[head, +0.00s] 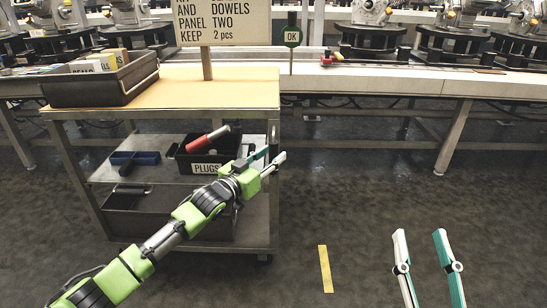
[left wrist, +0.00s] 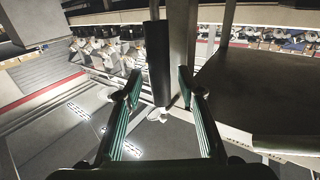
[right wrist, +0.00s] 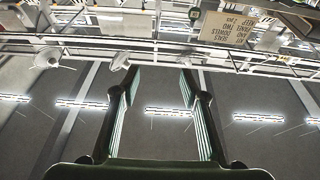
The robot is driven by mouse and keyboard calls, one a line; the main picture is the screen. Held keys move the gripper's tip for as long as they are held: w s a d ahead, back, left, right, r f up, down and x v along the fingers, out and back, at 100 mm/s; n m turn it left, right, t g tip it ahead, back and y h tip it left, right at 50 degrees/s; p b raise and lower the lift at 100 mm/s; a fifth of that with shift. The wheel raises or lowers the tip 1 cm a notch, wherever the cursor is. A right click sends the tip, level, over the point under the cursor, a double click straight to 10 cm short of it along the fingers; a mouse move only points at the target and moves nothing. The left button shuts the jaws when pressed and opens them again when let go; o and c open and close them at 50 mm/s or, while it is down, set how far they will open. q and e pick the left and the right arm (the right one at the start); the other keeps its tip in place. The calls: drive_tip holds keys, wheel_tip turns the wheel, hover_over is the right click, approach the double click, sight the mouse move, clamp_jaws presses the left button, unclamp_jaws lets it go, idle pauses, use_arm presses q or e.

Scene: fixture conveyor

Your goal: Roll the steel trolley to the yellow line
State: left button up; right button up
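The steel trolley (head: 262,208) stands at the left in the head view, with a wood-coloured top and lower shelves. The yellow line (head: 325,268) is a short strip on the floor, to the right of the trolley and apart from it. My left gripper (head: 275,156) is open at the trolley's right front upright. In the left wrist view, a dark vertical bar (left wrist: 158,60) shows between its spread fingers; I cannot tell whether they touch it. My right gripper (head: 420,235) is open and empty over the floor at the lower right.
The trolley carries a dark bin (head: 105,88) and a sign (head: 222,22) on top, and a PLUGS bin (head: 208,168) below. A long conveyor bench (head: 400,82) runs behind, its legs (head: 452,140) on the floor. The floor around the yellow line is clear.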

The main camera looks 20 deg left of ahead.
use_arm(q)
drive_tip(key=shift+x, duration=0.85)
use_arm(e)
drive_tip(key=shift+s+r+t+y, duration=0.2)
drive_tip(key=shift+s+r+t, duration=0.15)
drive_tip(key=shift+r, duration=0.3)
drive_tip(key=shift+s+r+t+y, duration=0.2)
drive_tip(key=shift+r+t, duration=0.15)
drive_tip(key=shift+r, duration=0.3)
